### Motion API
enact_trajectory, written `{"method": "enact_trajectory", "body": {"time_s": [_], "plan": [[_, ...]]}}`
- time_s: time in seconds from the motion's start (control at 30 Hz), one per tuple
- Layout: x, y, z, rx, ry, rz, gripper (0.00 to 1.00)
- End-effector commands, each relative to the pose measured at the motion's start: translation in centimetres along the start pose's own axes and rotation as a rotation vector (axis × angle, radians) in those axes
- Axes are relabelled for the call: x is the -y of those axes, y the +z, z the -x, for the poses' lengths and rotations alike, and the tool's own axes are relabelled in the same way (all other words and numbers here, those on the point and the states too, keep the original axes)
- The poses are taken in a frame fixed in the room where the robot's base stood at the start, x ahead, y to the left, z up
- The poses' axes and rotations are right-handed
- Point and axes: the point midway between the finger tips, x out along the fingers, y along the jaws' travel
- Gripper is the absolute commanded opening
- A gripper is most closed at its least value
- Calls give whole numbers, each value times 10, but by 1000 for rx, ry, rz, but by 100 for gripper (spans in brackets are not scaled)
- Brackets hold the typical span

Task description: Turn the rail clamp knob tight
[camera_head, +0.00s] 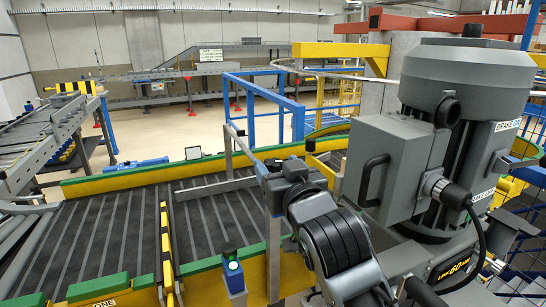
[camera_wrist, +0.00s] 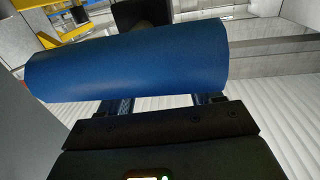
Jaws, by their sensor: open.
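In the wrist view a smooth blue rounded body (camera_wrist: 130,65) lies across the picture, right in front of my gripper (camera_wrist: 163,101). I cannot tell whether it is the rail clamp knob. It hides the fingertips, and I cannot tell whether they touch it. The two fingers stand apart and the jaws are open. The gripper's fingers and the knob cannot be made out there.
A large grey motor (camera_head: 455,85) with a gearbox and black cable (camera_head: 475,225) fills the right side. A dark belt conveyor (camera_head: 90,235) with green and yellow edges lies at left. A blue button post (camera_head: 234,275) stands at the front. Open floor lies behind the conveyor.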

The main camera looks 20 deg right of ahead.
Motion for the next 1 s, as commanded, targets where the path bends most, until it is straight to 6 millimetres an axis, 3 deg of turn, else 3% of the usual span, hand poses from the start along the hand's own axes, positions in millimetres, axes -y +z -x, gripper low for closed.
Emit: {"method": "enact_trajectory", "body": {"time_s": [0.23,0.57,1.0], "plan": [[0,-1,-28,0,-1,0,64],[0,0,-32,0,-1,0,64],[0,0,-32,0,0,0,24]]}}
